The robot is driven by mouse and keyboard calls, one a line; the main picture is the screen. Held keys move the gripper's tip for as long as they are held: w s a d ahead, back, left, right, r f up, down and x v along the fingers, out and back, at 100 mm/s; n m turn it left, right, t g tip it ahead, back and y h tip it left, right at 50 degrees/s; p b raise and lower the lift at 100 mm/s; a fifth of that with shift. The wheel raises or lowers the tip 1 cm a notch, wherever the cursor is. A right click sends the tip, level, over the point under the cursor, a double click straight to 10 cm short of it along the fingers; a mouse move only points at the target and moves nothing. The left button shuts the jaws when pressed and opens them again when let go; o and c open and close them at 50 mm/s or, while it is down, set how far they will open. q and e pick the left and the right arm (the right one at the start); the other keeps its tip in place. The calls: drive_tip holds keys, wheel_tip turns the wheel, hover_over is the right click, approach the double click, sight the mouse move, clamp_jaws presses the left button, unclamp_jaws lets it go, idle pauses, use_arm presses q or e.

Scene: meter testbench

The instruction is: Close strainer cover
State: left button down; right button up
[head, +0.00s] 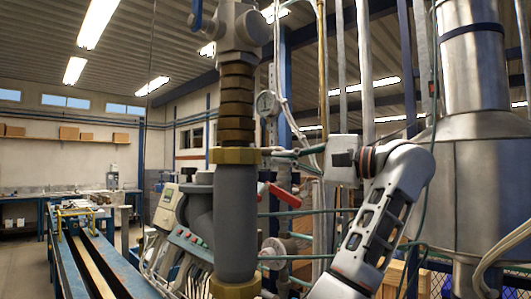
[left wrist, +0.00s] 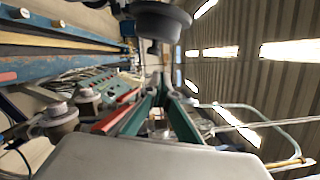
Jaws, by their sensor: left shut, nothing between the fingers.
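In the head view, my left gripper (head: 275,152) is at mid-height, its thin dark-green fingers pointing left. Its fingertips are close to the brass collar (head: 235,156) on a thick vertical grey pipe (head: 236,215); I cannot tell whether they touch it. In the left wrist view, the green fingers of the left gripper (left wrist: 160,88) meet at the tips with nothing between them. A dark round fitting (left wrist: 160,20) is ahead of the tips, cut off by the top edge. I cannot clearly make out which part is the strainer cover. My right gripper is not in view.
A red valve lever (head: 280,195) is below the left gripper. A pressure gauge (head: 266,103) is above it. Thin green tubes and vertical pipes crowd around. A large metal tank (head: 490,190) stands right. A control panel (head: 188,243) and blue bench (head: 85,265) are at lower left.

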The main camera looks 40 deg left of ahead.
use_arm(q)
drive_tip(key=s, duration=0.1)
drive_tip(key=s+a, duration=0.1)
drive_tip(key=s+a+r, duration=0.1)
drive_tip(key=s, duration=0.1)
drive_tip(key=shift+s+a+r, duration=0.1)
idle(0.6)
